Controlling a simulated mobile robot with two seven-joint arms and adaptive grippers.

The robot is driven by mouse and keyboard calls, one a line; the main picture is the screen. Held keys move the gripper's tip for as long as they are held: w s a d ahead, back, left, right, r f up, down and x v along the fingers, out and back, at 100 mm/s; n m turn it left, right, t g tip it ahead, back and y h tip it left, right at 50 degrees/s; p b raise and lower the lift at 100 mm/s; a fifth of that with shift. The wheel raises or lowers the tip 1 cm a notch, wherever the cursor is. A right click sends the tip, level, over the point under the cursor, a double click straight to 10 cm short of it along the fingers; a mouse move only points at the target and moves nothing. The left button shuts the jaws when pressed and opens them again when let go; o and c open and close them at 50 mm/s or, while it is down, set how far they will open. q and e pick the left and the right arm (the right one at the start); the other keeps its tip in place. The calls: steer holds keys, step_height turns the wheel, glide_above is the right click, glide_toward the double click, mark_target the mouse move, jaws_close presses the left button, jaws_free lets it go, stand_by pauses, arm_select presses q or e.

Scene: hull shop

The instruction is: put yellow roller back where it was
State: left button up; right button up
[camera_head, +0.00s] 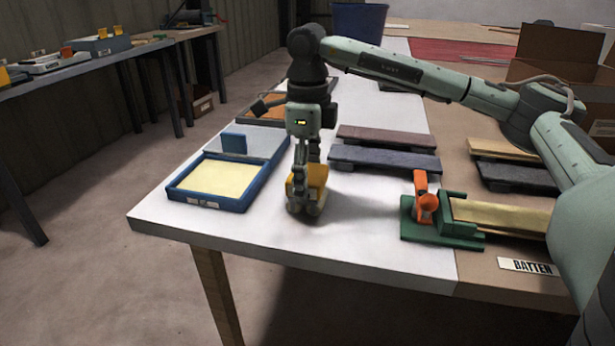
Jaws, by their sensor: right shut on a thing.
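My right gripper (306,205) points down over the white table top, near its front edge. It is shut on the yellow roller (318,176), whose yellow part shows behind and beside the fingers. The fingers hide part of the roller, and I cannot tell whether it touches the table. Just left of the gripper is a blue-rimmed tray (208,202) with a pale yellow inside. My left gripper is not in view.
Grey-blue boards (384,160) lie right of the gripper. A green fixture with an orange clamp (427,206) stands at front right, beside a "BATTEN" label (526,266). A blue bin (359,22) stands at the back. White table surface is free between gripper and clamp.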

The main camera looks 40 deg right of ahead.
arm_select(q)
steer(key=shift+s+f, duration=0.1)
arm_select(e)
steer(key=shift+f, duration=0.15)
steer(key=o, duration=1.5)
steer(key=shift+c, duration=0.2)
steer(key=o, duration=0.4)
steer(key=shift+c, duration=0.2)
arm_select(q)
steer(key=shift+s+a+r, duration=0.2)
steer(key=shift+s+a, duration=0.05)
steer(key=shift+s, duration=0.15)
